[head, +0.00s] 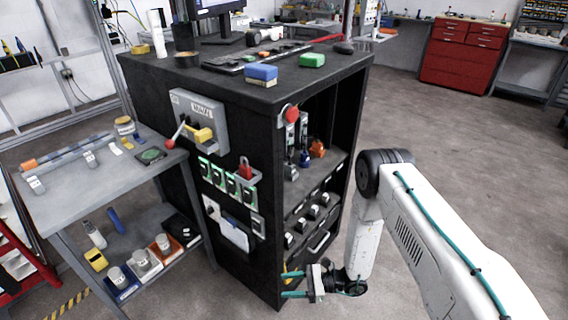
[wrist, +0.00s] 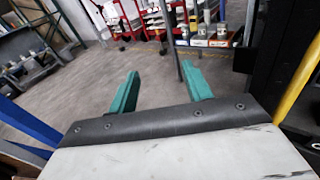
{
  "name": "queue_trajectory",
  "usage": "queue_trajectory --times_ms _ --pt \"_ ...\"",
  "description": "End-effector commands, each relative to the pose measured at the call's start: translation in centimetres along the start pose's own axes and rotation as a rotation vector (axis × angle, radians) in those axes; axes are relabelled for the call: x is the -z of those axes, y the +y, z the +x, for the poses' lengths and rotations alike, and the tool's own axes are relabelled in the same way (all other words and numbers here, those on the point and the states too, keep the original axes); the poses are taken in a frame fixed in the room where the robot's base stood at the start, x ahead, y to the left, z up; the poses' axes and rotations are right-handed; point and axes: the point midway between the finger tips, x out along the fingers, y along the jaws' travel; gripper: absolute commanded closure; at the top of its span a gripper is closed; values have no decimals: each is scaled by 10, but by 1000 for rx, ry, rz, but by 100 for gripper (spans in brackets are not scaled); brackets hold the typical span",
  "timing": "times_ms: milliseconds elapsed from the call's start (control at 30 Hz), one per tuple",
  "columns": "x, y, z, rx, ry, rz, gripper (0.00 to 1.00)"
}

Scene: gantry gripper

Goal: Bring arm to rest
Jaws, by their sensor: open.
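My arm (head: 425,225) reaches in from the lower right of the head view, white with a teal cable along it. It bends down at the dark elbow joint beside the black cabinet. My gripper (head: 287,284) is low, at the cabinet's bottom front corner, with its teal fingers pointing left. In the wrist view the two teal fingers of my gripper (wrist: 158,84) stand apart with nothing between them. Grey floor shows past them. Whether the gripper touches the cabinet cannot be told.
The black cabinet (head: 265,200) has open shelves, a grey switch box (head: 200,115) and a red padlock (head: 245,168). A grey side table (head: 100,180) stands left. Open floor (head: 470,180) lies right, with a red tool chest (head: 462,55) behind.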

Motion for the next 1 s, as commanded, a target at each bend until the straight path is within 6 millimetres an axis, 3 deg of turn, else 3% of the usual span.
queue_trajectory --times_ms 33,200,500,700,1000 --pt "-26 -1 -2 -59 7 -33 51" --pt "-105 13 -16 -276 54 -145 51" --pt "-224 50 -61 -598 186 -372 51" --pt "-289 80 -99 -773 309 -530 51" --pt "-365 130 -159 -985 536 -762 51"
